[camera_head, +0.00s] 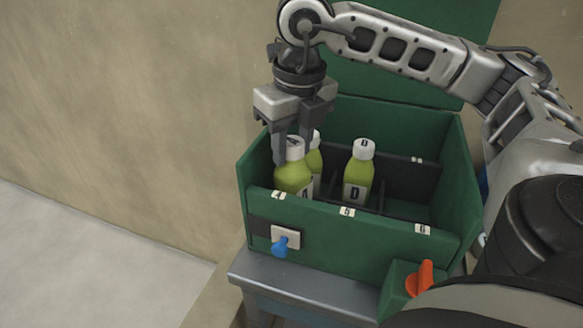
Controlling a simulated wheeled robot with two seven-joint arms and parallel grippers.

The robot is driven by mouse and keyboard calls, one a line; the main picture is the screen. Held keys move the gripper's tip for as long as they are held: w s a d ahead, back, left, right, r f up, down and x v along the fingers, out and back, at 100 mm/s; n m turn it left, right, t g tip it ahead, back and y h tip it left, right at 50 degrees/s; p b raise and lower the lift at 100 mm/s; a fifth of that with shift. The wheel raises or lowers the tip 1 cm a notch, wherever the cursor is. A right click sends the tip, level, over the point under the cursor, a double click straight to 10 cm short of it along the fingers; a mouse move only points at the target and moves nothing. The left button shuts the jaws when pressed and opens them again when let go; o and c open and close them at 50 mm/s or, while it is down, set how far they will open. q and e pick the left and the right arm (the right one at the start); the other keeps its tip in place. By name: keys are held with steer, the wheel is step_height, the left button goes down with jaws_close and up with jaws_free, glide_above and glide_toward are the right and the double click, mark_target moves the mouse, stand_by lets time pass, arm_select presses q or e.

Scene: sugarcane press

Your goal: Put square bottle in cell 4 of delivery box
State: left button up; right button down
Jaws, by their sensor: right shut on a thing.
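The green delivery box (387,238) stands open, with labels 4, 5 and 6 along its front rim. My right gripper (292,148) points down into its front left part. It is shut on the white cap of a yellow-green bottle (291,179) marked A, which is upright in cell 4, behind the label 4. The front wall hides its base, so I cannot tell if it touches the floor, nor is its square shape clear. A second yellow-green bottle (315,163) is close behind it, partly hidden. A bottle marked D (358,174) stands upright further right. My left gripper is not in view.
Dark dividers (408,174) split the box, and the cells at its right look empty. The green lid stands raised behind. A blue knob (281,246) and an orange lever (425,277) are at the front. The box rests on a grey stand (300,287).

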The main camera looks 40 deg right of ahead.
mark_target(292, 166)
step_height(292, 166, down, 4)
steer(key=shift+f, duration=0.2)
steer(key=c, duration=1)
jaws_free()
steer(key=shift+b, duration=0.3)
steer(key=shift+o, duration=0.2)
